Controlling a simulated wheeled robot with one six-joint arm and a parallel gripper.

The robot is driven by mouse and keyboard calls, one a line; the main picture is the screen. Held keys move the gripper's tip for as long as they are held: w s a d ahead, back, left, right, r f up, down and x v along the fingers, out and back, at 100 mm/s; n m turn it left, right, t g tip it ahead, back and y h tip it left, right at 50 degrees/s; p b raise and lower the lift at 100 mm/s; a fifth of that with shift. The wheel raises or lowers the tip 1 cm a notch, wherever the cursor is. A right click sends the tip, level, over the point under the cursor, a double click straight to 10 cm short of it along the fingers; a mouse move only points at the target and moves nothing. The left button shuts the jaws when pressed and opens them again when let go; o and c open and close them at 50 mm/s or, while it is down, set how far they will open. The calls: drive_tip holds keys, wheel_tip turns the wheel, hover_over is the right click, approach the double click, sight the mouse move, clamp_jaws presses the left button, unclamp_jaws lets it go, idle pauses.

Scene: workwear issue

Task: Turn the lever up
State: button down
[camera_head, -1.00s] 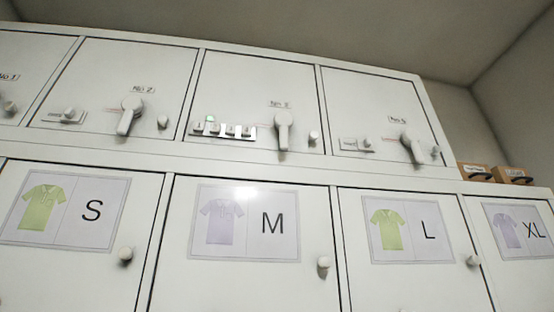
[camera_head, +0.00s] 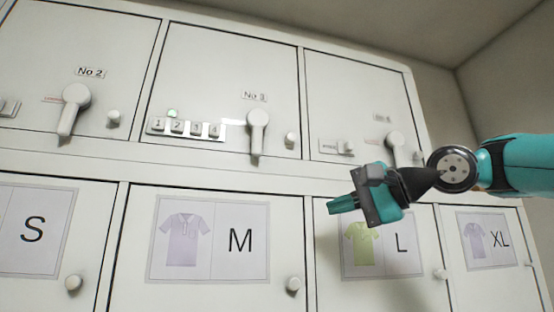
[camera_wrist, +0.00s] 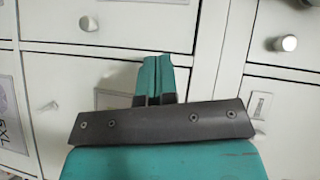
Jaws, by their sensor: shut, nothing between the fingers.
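Several grey levers show in the head view, each hanging down on an upper door: the No 2 lever (camera_head: 71,110), the No 3 lever (camera_head: 256,131) and one on the door to the right (camera_head: 396,145). The task does not say which one is meant. Beside the No 3 lever is a keypad (camera_head: 187,128) with a lit green light. My gripper (camera_head: 334,206) is shut and empty, in front of the lower L door, below and right of the No 3 lever and apart from it. In the wrist view, its closed teal fingers (camera_wrist: 153,66) point at white doors.
Round knobs stick out from the doors, such as the No 3 knob (camera_head: 291,140) and the M knob (camera_head: 293,284). The lower doors carry shirt signs, including M (camera_head: 213,239). The space before the No 2 and No 3 doors is clear.

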sight(257, 132)
wheel_tip(257, 132, up, 10)
drive_tip(key=s+d+m+y+p, duration=0.1)
drive_tip(key=y+p, duration=0.1)
drive_tip(key=shift+s+d+r, duration=0.2)
drive_tip(key=shift+d, duration=0.05)
drive_tip(key=p+x, duration=0.1)
drive_tip(key=x, duration=0.2)
drive_tip(key=p+x, duration=0.1)
drive_tip(key=x, duration=0.2)
drive_tip(key=p+x, duration=0.1)
drive_tip(key=x, duration=0.2)
drive_tip(key=shift+a+r, duration=0.25)
drive_tip(key=shift+a, duration=0.05)
drive_tip(key=a, duration=0.3)
drive_tip(key=shift+s+a+f, duration=0.1)
drive_tip(key=shift+s+a, duration=0.1)
drive_tip(key=shift+s, duration=0.15)
drive_tip(key=shift+a+f, duration=0.1)
drive_tip(key=shift+a, duration=0.3)
